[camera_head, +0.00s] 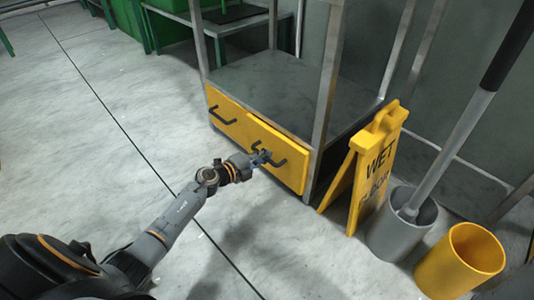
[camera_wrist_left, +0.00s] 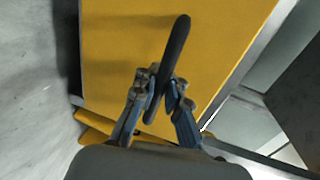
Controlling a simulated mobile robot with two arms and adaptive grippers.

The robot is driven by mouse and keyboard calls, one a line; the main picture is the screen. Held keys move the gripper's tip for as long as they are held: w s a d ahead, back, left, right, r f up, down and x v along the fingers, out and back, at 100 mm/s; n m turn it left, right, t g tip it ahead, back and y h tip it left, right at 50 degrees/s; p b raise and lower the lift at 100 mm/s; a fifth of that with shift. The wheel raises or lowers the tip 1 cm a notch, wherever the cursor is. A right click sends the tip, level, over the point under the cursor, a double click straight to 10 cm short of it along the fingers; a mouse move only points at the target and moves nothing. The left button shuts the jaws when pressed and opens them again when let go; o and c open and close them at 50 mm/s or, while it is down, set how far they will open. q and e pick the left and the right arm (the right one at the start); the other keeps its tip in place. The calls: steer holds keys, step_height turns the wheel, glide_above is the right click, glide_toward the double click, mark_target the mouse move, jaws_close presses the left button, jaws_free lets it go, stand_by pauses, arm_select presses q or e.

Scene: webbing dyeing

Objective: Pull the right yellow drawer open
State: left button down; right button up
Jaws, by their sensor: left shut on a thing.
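The right yellow drawer (camera_head: 291,176) is in the lower part of a grey metal shelf unit, beside the left yellow drawer (camera_head: 226,121). Its black bar handle (camera_head: 280,163) is at my left gripper (camera_head: 262,157). In the left wrist view the gripper (camera_wrist_left: 157,92) has its fingers on either side of the handle (camera_wrist_left: 177,48), shut on it, with the yellow drawer front (camera_wrist_left: 120,45) behind. My right gripper is not in view.
A yellow wet-floor sign (camera_head: 374,165) stands right of the drawers. A grey bin (camera_head: 396,237) with a long-handled tool and a yellow bin (camera_head: 462,265) stand further right. The floor (camera_head: 130,150) in front of the drawers is clear apart from my arm.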

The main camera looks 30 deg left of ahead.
arm_select(q)
steer(key=f+p+v, duration=0.2)
steer(key=p+v, duration=0.1)
steer(key=v, duration=0.9)
steer(key=s+f+p+v, duration=0.1)
steer(key=f+p+v, duration=0.2)
steer(key=v, duration=0.9)
steer(key=shift+a, duration=0.3)
steer(key=shift+w+r, duration=0.1)
steer(key=shift+r, duration=0.05)
steer(key=c, duration=1.4)
jaws_free()
